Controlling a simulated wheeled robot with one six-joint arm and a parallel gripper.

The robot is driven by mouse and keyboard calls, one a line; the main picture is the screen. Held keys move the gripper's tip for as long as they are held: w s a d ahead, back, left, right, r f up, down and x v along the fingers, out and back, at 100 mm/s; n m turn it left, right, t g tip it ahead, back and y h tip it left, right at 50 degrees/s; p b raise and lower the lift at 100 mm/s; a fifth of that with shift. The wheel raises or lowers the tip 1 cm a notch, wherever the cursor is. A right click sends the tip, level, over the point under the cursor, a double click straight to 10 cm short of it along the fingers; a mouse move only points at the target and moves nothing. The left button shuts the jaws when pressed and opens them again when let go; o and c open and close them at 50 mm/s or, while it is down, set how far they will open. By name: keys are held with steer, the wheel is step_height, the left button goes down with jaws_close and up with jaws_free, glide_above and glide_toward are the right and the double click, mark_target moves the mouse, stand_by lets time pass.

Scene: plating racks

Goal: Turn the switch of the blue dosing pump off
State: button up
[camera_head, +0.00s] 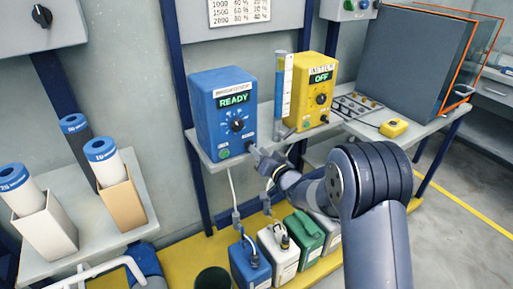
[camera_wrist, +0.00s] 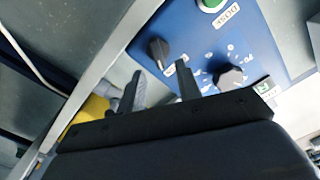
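The blue dosing pump (camera_head: 210,118) stands on the shelf with its display reading READY. Its front has a large dial (camera_head: 237,125) and a green button (camera_head: 224,152). In the wrist view the tilted blue panel (camera_wrist: 275,42) shows a small black switch (camera_wrist: 158,48) beside a label and the larger dial (camera_wrist: 230,77). My gripper (camera_head: 261,156) is just in front of the pump's lower right corner. In the wrist view my gripper (camera_wrist: 158,72) has its fingers apart with nothing between them. The switch is beyond the gap, apparently not touched. My gripper partly hides the switch area in the head view.
A yellow pump (camera_head: 313,90) reading OFF stands to the right, with a clear blue-filled cylinder (camera_head: 283,88) between the pumps. Tubes hang from the shelf to several canisters (camera_head: 250,266) below. A rack with rolled tubes (camera_head: 103,160) stands at left.

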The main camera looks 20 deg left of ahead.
steer(key=shift+x, duration=1.4)
steer(key=shift+c, duration=0.4)
jaws_close()
